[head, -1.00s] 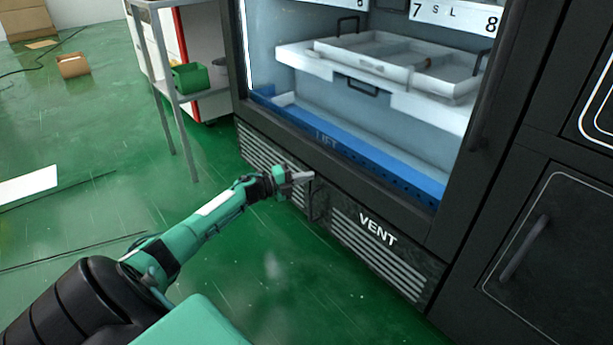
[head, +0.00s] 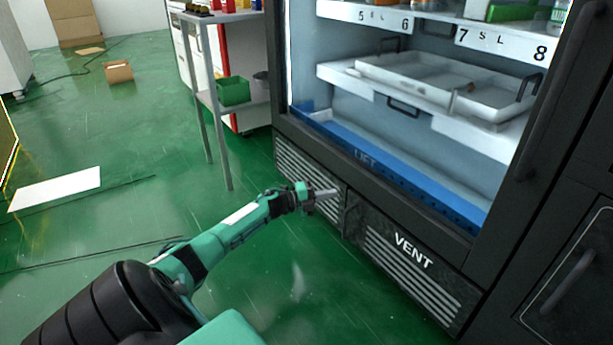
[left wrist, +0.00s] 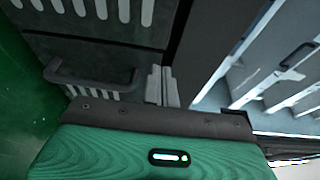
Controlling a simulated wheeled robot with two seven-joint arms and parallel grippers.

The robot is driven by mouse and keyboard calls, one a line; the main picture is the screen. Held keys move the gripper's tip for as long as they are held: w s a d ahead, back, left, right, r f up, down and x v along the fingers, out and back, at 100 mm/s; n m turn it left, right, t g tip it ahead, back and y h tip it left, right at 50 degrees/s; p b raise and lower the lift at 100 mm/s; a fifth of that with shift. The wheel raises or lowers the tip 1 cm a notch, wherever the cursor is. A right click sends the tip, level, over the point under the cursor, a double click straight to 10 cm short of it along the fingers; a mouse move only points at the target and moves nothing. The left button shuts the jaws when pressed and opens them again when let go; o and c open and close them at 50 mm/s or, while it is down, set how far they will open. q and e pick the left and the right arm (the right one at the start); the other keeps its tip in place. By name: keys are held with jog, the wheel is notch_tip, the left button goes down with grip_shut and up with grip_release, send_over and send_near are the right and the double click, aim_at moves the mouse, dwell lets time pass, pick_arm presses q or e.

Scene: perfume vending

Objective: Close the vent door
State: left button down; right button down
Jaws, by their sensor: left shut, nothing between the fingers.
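The dark vent door (head: 385,228), with white "VENT" lettering and pale slats, is at the bottom of the vending machine in the head view. It looks flush or nearly flush with the machine front; a small gap cannot be ruled out. Its dark handle (head: 347,215) also shows in the left wrist view (left wrist: 80,78). My left gripper (head: 328,193) is shut and empty, just left of and above the handle. In the left wrist view its closed fingers (left wrist: 160,85) lie near the dark panel, beside the handle and not around it. Contact cannot be told. My right gripper is out of view.
Above the vent are the blue lift tray (head: 400,180) and a white shelf drawer (head: 440,85). A grey rack (head: 200,90) with a green bin (head: 233,91) stands left of the machine. The green floor (head: 130,190) in front is mostly clear.

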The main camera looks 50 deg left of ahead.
pick_arm(q)
jog(key=s+a, duration=0.1)
jog(key=a, duration=0.6)
jog(key=shift+a, duration=0.4)
jog(key=shift+s+d, duration=0.1)
jog(key=shift+d, duration=0.05)
